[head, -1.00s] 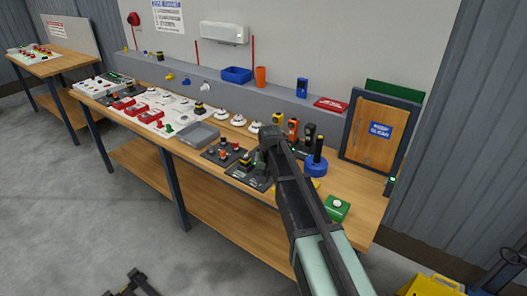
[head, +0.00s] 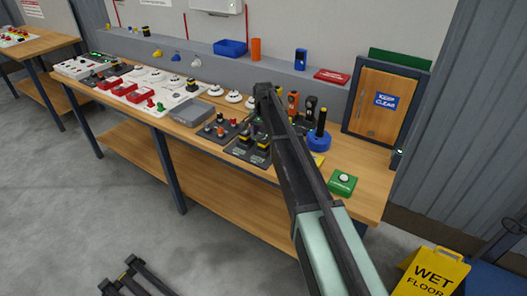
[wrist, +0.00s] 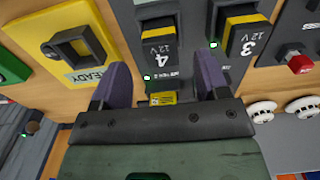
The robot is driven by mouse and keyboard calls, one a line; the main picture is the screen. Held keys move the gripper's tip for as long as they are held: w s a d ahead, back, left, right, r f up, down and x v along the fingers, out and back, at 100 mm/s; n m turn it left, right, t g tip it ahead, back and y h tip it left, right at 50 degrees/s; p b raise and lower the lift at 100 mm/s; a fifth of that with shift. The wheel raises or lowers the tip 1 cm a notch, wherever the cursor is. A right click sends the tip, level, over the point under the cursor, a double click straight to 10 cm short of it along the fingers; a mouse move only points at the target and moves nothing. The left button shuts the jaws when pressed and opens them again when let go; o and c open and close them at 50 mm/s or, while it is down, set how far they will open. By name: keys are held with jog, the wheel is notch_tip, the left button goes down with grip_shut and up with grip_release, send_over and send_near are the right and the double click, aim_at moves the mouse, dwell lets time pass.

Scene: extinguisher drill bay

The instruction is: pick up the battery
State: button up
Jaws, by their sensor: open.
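Two black 12V batteries with yellow bands sit in a dark charging dock. In the wrist view, battery 4 (wrist: 159,48) is ahead of my gripper, roughly between the fingers, and battery 3 (wrist: 242,38) is to its right. My gripper (wrist: 163,85) is open, with nothing seen held between its purple-grey fingers. Green lights glow beside both batteries. In the head view, the batteries (head: 262,146) show just left of my arm, and my arm's dark end hides part of that area. I cannot tell whether the fingers touch battery 4.
In the wrist view, a yellow plate marked READY (wrist: 88,74) with a black frame lies left, and a red button (wrist: 299,63) lies right. In the head view, a blue round base (head: 319,141) and a green box (head: 342,182) stand right of my arm. The bench front is crowded.

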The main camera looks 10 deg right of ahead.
aim_at(263, 139)
notch_tip(263, 139, down, 5)
jog(key=b, duration=0.3)
jog(key=shift+w+r, duration=0.1)
jog(key=shift+w, duration=0.05)
jog(key=shift+r, duration=0.25)
jog(key=c, duration=1.2)
